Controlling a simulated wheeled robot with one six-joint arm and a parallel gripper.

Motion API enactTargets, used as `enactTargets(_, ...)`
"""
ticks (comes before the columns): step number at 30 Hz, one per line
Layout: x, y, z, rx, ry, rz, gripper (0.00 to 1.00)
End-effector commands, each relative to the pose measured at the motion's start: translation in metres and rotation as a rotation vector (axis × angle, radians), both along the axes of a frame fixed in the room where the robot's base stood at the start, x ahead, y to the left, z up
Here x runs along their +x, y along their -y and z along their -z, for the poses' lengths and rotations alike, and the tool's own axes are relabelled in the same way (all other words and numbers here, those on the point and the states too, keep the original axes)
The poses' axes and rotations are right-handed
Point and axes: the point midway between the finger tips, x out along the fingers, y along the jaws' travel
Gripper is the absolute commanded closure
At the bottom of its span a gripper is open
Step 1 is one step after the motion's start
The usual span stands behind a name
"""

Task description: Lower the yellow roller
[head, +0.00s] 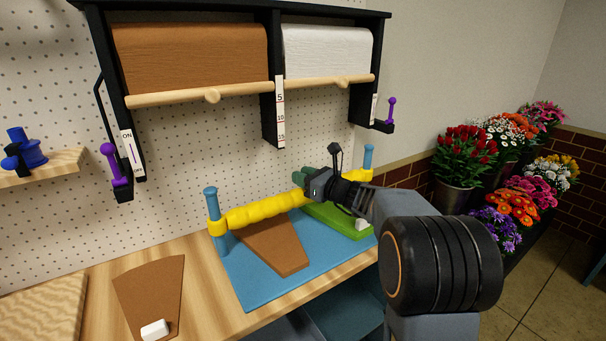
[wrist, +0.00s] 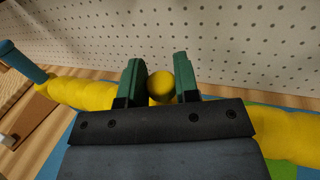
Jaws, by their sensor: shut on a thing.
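The yellow roller (head: 262,211) spans between two blue posts, the left post (head: 211,203) and the right post (head: 368,157), above a blue mat (head: 245,287). The left post rises above the roller's collar. My gripper (head: 300,179) reaches in from the right to the middle of the roller. In the wrist view my gripper's green fingers (wrist: 159,76) stand on both sides of a round yellow knob (wrist: 160,88) and are shut on it. The roller (wrist: 92,92) runs out to both sides behind my gripper's dark body. I cannot tell whether the roller touches what lies under it.
A brown wrap piece (head: 275,249) and a green block (head: 333,217) lie on the mat, partly under the roller. Another brown wrap (head: 148,287) with a white block (head: 155,329) lies left. A paper rack (head: 197,92) hangs above. Flowers (head: 461,150) stand right.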

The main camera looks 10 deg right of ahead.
Motion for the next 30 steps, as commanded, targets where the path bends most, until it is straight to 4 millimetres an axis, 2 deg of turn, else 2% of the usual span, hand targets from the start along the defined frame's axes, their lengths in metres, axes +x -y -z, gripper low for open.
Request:
enactTargets(1, 0.000, 0.000, 0.023, 0.000, -0.001, -0.001, 1.00)
enactTargets(5, 0.000, 0.000, 0.046, -0.001, -0.001, 0.000, 1.00)
enactTargets(16, 0.000, 0.000, 0.046, -0.001, 0.001, 0.000, 1.00)
enactTargets(17, 0.000, 0.000, 0.046, -0.001, 0.001, 0.000, 0.68)
enactTargets(24, 0.000, 0.000, 0.046, -0.001, 0.001, 0.001, 0.45)
enactTargets(30, 0.000, 0.000, 0.046, 0.000, 0.000, 0.001, 0.45)
